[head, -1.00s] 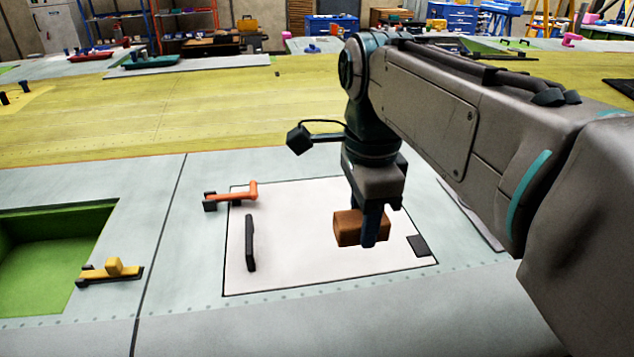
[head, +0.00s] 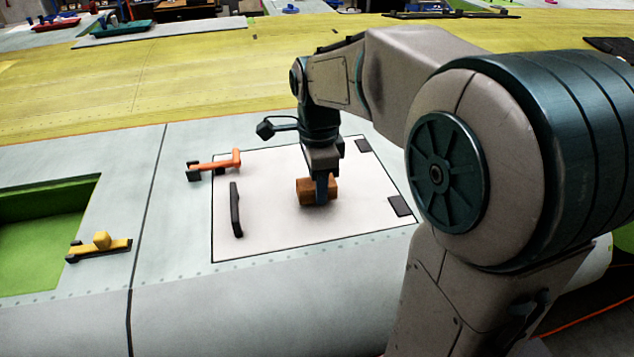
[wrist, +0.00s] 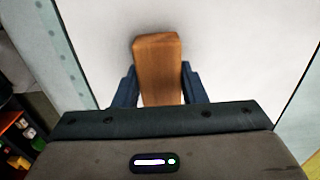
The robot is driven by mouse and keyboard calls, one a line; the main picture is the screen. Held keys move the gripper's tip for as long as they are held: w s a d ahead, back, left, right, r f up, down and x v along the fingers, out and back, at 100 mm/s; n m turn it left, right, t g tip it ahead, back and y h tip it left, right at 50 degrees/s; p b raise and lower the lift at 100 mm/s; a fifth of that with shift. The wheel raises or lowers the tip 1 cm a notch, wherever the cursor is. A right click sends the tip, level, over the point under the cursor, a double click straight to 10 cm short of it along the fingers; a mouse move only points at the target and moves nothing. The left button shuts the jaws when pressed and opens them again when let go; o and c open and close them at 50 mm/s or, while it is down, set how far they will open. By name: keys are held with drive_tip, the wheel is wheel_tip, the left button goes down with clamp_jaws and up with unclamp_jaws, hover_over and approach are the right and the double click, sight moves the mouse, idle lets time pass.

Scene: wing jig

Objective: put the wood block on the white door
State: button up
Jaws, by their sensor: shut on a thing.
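The wood block (head: 304,191) is a brown box held between the blue fingers of my gripper (head: 321,189). It also shows in the wrist view (wrist: 158,72), with a finger on each side. The white door (head: 270,228) is a flat panel with a dark outline, a black handle bar and dark hinge plates. The block is over the middle of the door, at or very close to its surface; I cannot tell whether it touches. In the wrist view the door (wrist: 240,45) fills most of the background.
A black handle (head: 236,209) stands on the door's left part. An orange clamp (head: 214,164) sits at its upper left edge. A yellow clamp (head: 100,246) lies beside a green recess (head: 40,235) farther left. The door around the block is clear.

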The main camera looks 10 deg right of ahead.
drive_tip(key=shift+f, duration=0.5)
drive_tip(key=shift+f, duration=0.1)
drive_tip(key=o, duration=1)
wheel_tip(320, 180, up, 12)
